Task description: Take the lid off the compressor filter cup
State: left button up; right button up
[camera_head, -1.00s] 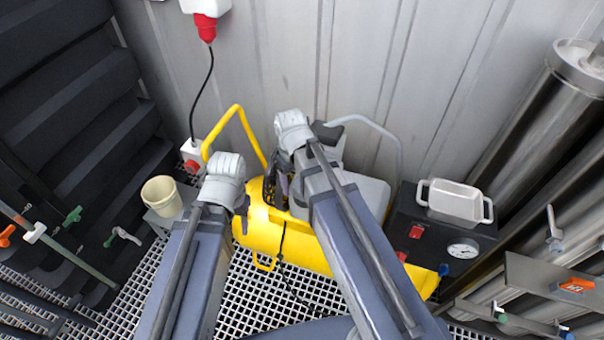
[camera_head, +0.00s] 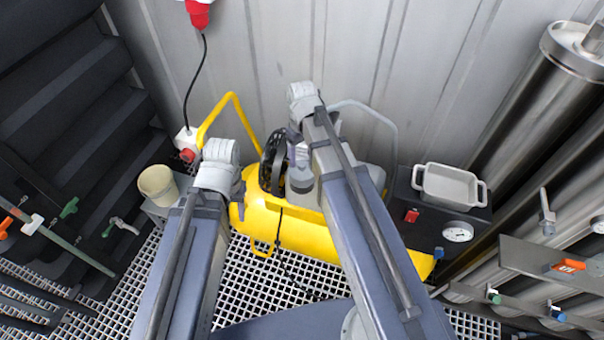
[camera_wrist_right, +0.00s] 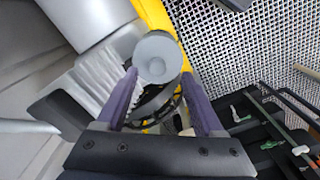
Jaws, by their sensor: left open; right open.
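The compressor is a yellow tank (camera_head: 310,235) with a black spoked wheel (camera_head: 272,165) and grey parts on top. In the right wrist view a round grey cap with a dished face (camera_wrist_right: 157,57), seemingly the filter cup's lid, shows at the fingertips of my right gripper (camera_wrist_right: 158,80). The purple fingers are spread to either side of it; I cannot tell whether they touch it. In the head view my right gripper (camera_head: 293,150) is over the compressor, partly hidden by its arm. My left gripper (camera_head: 240,192) is by the tank's left end, its fingers mostly hidden.
A yellow handle (camera_head: 228,105) rises behind the tank. A beige cup (camera_head: 158,183) stands on a grey stand at left. A white tray (camera_head: 450,187) sits on a dark panel with a gauge (camera_head: 457,231) at right. Steel vessels (camera_head: 560,80) and the corrugated wall bound the space.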

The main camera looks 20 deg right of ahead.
aim_at(302, 164)
jog(key=f+b, duration=0.5)
jog(key=shift+w+d+f, duration=0.1)
jog(key=shift+w, duration=0.15)
grip_shut()
dwell(0.4)
